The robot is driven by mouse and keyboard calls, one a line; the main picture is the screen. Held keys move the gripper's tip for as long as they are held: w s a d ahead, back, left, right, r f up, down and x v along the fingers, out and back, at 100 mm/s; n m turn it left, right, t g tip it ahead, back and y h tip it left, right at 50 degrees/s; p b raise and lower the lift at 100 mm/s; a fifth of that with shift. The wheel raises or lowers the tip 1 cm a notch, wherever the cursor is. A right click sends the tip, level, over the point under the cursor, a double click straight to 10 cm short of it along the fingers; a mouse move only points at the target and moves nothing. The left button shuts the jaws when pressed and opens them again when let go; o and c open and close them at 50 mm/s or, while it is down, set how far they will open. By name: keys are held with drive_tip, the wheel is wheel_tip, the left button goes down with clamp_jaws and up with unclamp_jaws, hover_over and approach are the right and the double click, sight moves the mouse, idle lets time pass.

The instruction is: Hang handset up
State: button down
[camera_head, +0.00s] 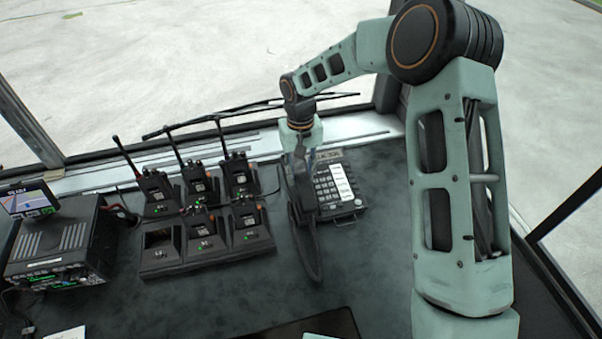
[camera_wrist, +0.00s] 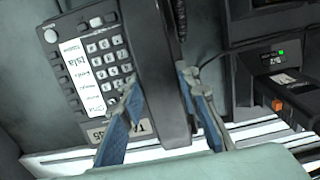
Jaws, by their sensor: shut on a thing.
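The desk phone base (camera_head: 345,194) sits on the dark desk near the window ledge, with its keypad and white label strip facing up. It also shows in the wrist view (camera_wrist: 85,70). My gripper (camera_head: 301,160) points down at the phone's left side. In the wrist view my gripper's blue fingers (camera_wrist: 160,88) are on both sides of the black handset (camera_wrist: 160,60) and shut on it. The handset lies lengthwise along the phone's side, beside the keypad. I cannot tell whether it touches the cradle. A black cord (camera_head: 312,255) loops below it on the desk.
Several handheld radios (camera_head: 158,190) stand in charger docks (camera_head: 205,262) left of the phone, one close to my gripper in the wrist view. A radio console (camera_head: 55,250) with a small screen (camera_head: 30,198) is at far left.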

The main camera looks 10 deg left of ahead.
drive_tip(key=c, duration=1.4)
unclamp_jaws()
